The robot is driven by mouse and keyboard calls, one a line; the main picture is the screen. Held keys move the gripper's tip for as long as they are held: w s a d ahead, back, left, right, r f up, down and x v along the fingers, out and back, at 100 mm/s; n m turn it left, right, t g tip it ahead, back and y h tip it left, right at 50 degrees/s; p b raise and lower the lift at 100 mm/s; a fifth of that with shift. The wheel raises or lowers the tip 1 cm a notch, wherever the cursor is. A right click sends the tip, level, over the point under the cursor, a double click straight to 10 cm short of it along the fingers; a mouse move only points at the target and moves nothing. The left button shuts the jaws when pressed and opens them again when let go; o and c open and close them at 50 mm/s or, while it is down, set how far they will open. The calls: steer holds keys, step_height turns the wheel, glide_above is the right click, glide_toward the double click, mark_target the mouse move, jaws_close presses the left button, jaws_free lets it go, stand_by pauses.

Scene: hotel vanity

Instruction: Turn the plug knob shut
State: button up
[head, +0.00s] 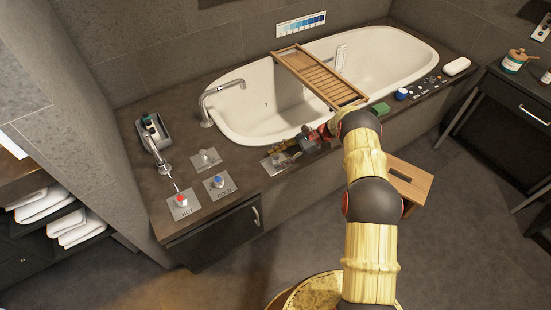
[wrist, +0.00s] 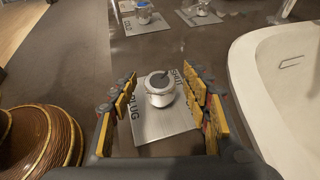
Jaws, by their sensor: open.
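The plug knob (wrist: 160,88) is a silver round knob with a dark top and a pointer mark. It stands on a metal plate (wrist: 165,127) lettered PLUG, with more lettering at the far right edge that is hard to read. My gripper (wrist: 160,82) is open, with one yellow-padded finger on each side of the knob and visible gaps between. In the head view my gripper (head: 290,147) is over the tub deck at the plug plate (head: 273,165), and hides most of the knob.
The red HOT knob (head: 181,199) and blue COLD knob (head: 218,181) stand left on the deck, near another plate (head: 206,160). The bathtub (head: 258,95) is behind, with a curved spout (head: 222,88) and wooden rack (head: 318,77). A wooden stool (head: 408,182) stands in front.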

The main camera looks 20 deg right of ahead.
steer(key=v, duration=1)
steer(key=shift+d, duration=0.15)
steer(key=shift+d+r, duration=0.15)
steer(key=shift+d, duration=0.2)
steer(key=shift+r, duration=0.1)
